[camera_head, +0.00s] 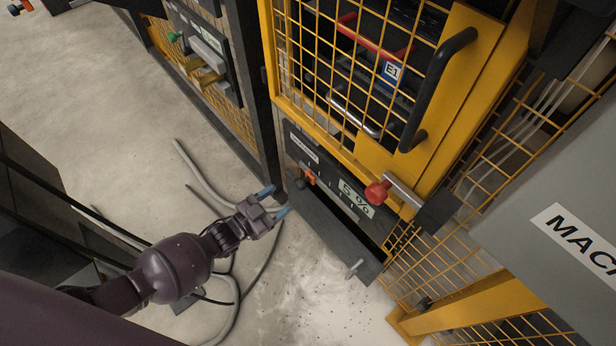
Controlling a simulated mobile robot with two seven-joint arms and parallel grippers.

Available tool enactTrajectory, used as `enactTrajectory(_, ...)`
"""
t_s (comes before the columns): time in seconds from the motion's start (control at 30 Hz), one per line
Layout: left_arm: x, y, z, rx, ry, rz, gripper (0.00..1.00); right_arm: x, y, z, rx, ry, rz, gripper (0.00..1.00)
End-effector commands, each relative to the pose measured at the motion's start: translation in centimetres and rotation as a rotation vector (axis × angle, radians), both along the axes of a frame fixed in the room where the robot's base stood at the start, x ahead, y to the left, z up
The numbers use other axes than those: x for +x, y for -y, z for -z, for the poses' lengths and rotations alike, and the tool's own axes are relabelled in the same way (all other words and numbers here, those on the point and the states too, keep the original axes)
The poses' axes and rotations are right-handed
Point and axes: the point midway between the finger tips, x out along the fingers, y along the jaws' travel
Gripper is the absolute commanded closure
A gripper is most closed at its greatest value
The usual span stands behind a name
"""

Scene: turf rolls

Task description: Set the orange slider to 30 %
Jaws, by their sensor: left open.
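The orange slider (307,175) sits near the left end of a scale with tick marks on a dark panel (343,219). The panel is below the yellow cage door. A display (355,197) beside the scale reads 5 %. My left gripper (279,201) is open, with two blue-tipped fingers. In the picture it is a little left of and below the slider, with nothing between its fingers and apart from the slider. My right gripper is not in view.
A yellow mesh door (351,85) with a black handle (437,88) stands above the panel. A red knob (377,192) on a metal latch juts out at the panel's right. Grey hoses (199,178) lie on the concrete floor. A grey sign plate (560,200) fills the right.

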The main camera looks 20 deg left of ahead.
Motion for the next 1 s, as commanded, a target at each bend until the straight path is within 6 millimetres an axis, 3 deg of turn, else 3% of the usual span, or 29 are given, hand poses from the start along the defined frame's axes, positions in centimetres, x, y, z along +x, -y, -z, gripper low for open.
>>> enactTrajectory(0.5,6.6,4.5,0.3,-0.001,-0.004,-0.001,0.40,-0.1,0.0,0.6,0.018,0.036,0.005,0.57)
enactTrajectory(1.0,7.9,5.3,0.0,0.000,-0.001,-0.001,0.40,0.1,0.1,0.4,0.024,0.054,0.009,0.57)
